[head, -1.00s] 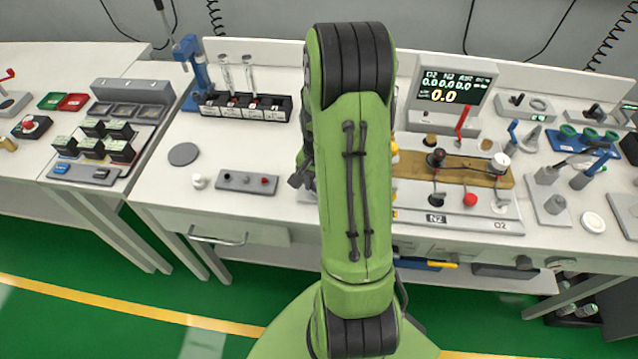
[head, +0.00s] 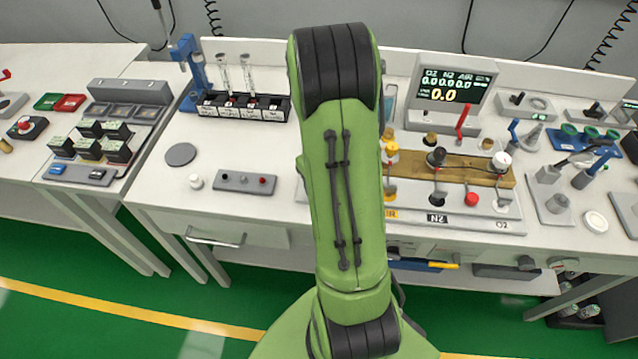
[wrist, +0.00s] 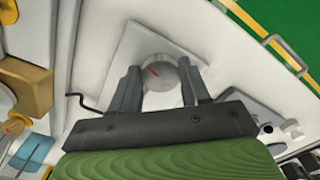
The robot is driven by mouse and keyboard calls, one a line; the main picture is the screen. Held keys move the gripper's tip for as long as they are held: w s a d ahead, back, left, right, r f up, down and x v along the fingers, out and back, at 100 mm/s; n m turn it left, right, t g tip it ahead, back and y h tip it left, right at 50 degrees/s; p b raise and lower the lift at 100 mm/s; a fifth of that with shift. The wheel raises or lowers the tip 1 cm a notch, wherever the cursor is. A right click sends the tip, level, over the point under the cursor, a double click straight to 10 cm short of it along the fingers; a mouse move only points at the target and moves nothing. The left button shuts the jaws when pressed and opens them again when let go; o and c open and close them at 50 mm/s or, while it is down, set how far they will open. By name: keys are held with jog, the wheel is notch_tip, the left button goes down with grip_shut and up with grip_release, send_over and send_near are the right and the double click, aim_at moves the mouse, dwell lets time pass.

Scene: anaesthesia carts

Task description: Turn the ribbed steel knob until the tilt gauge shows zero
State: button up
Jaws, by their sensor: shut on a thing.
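In the wrist view a round grey steel knob (wrist: 158,72) with a red line on its face sits on a pale plate (wrist: 128,48). My gripper (wrist: 159,80) has one finger on each side of the knob and is shut on it. Ribs on the knob's side cannot be made out. In the head view my green arm hides the knob and the gripper. I cannot make out a tilt gauge in either view.
In the head view, a vial rack (head: 243,107) and a small button box (head: 245,182) stand left of my arm. A wooden strip with knobs (head: 470,166) and a lit display (head: 450,88) are to its right. A drawer handle (head: 215,240) juts from the bench front.

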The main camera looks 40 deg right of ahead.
jog(key=n, duration=0.5)
dwell(0.5)
jog(key=shift+d, duration=0.1)
jog(key=o, duration=1.1)
jog(key=shift+c, duration=0.2)
notch_tip(320, 180, up, 16)
jog(key=p, duration=0.3)
jog(key=shift+f, duration=0.1)
